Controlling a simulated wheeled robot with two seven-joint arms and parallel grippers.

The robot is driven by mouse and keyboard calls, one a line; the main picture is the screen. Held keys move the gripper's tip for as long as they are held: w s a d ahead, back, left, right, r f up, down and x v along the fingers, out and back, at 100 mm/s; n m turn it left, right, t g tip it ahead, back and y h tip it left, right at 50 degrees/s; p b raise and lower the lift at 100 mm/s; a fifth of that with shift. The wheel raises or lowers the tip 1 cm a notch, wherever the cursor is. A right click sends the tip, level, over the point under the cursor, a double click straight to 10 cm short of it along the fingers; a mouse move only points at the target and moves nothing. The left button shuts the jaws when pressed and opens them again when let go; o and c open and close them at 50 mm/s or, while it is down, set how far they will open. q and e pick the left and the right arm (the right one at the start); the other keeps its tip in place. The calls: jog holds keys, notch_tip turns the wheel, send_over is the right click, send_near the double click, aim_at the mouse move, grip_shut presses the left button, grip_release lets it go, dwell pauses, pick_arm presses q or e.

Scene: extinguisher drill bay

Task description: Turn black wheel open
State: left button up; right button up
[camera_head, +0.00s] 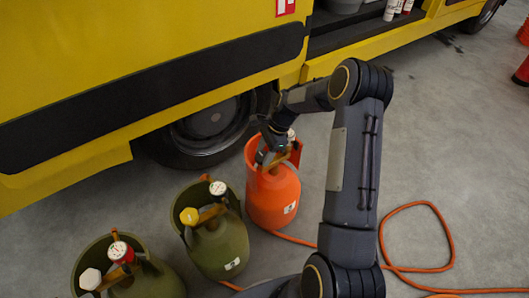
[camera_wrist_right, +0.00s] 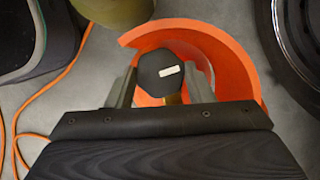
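The black wheel (camera_wrist_right: 160,75), a six-sided knob with a small white mark, sits on top of the orange cylinder (camera_head: 272,200), inside its raised collar (camera_wrist_right: 232,62). My right gripper (camera_head: 268,152) reaches down into that collar from above. In the right wrist view its two fingers (camera_wrist_right: 160,88) stand on either side of the wheel, seemingly with slim gaps. Contact with the wheel is not clear. In the head view the gripper hides the wheel. A pale gauge (camera_head: 291,134) shows beside it. My left gripper is not in view.
Two green cylinders stand to the left, one with a yellow knob (camera_head: 189,216) and one with a white knob (camera_head: 90,279) and a red part. A yellow vehicle (camera_head: 120,60) with a tyre (camera_head: 205,140) stands behind. An orange hose (camera_head: 445,235) lies on the floor at right.

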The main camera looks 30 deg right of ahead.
jog(key=shift+c, duration=0.9)
